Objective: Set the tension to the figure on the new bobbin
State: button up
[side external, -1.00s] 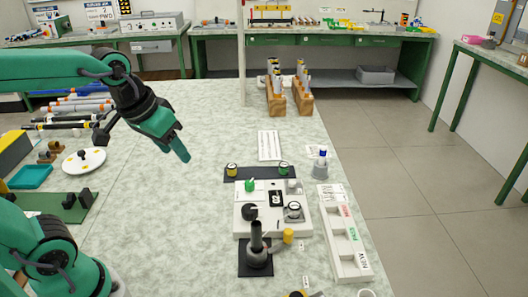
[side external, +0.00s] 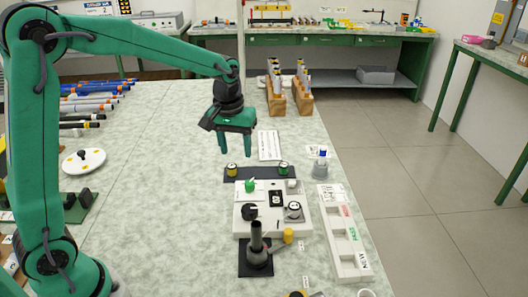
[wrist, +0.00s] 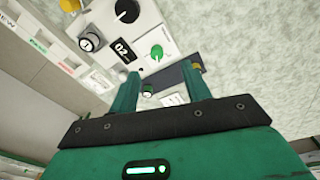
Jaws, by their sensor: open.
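A white control box (side external: 242,228) stands on the table with a black knob (side external: 249,212), a round white-and-black dial (side external: 294,210), a green knob (side external: 250,185) and a small black display (side external: 277,198). No figure is legible on either. My gripper (side external: 236,153) is open, empty and pointing down above the strip's far left side.
A white tray (side external: 342,235) with compartments marked red, green and NEW lies right of the box. A dark post on a base (side external: 256,245) stands in front, and a blue-capped bottle (side external: 320,165) behind right.

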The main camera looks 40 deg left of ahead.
jog(key=n+g, duration=0.1)
send_over(249, 182)
notch_tip(249, 182, down, 6)
jog(key=shift+d, duration=0.1)
jog(key=shift+f, duration=0.1)
jog(key=shift+f, duration=3.8)
jog(key=shift+c, duration=0.2)
jog(key=c, duration=1)
